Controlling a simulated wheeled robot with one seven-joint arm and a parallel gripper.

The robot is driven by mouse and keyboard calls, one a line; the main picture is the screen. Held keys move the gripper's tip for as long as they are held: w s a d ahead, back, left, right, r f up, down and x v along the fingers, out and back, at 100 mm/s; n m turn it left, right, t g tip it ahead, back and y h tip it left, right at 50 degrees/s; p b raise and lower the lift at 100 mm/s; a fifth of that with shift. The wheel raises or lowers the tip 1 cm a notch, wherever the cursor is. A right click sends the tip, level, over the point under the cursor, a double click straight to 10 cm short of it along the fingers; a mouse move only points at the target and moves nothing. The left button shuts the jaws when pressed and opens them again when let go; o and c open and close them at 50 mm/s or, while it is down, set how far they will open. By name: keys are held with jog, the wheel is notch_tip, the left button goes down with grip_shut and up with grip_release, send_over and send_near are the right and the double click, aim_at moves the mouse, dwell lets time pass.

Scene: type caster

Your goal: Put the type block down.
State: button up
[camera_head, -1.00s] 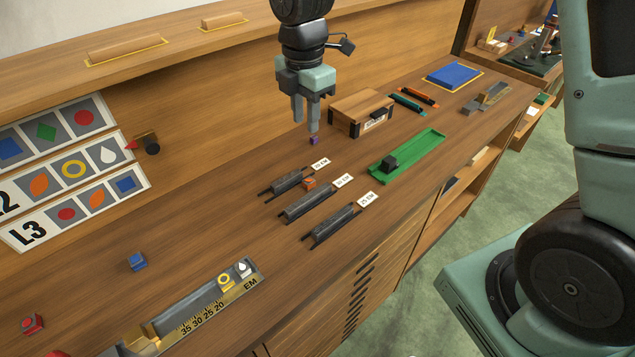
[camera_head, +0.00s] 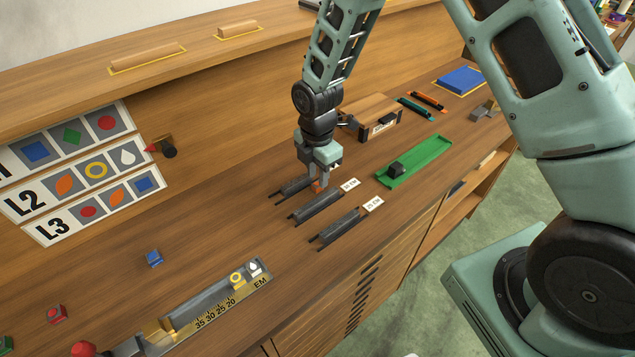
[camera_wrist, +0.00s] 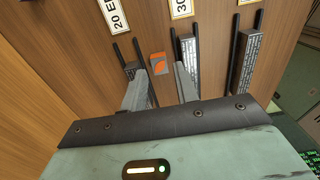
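An orange block with a leaf mark (camera_head: 317,185) sits at the counter between two dark slotted holders. It also shows in the wrist view (camera_wrist: 158,64), near the fingertips. My gripper (camera_head: 316,180) is low over the holders, fingers pointing down. In the wrist view my gripper (camera_wrist: 161,70) is open, with a finger on either side of the block and visible gaps. I cannot tell whether the block rests fully on the counter. The holder labelled 30 EM (camera_head: 314,207) lies just right of the block, and the 20 EM holder (camera_head: 293,187) is left, partly covered by my gripper.
A 25 EM holder (camera_head: 338,226) lies nearer the front edge. A green tray (camera_head: 425,160) with a dark block is to the right, and a wooden box (camera_head: 370,115) stands behind. A ruled metal stick (camera_head: 205,307) holds two type blocks. A blue block (camera_head: 154,258) lies left.

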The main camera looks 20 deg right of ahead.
jog(key=shift+f, duration=1.25)
grip_shut()
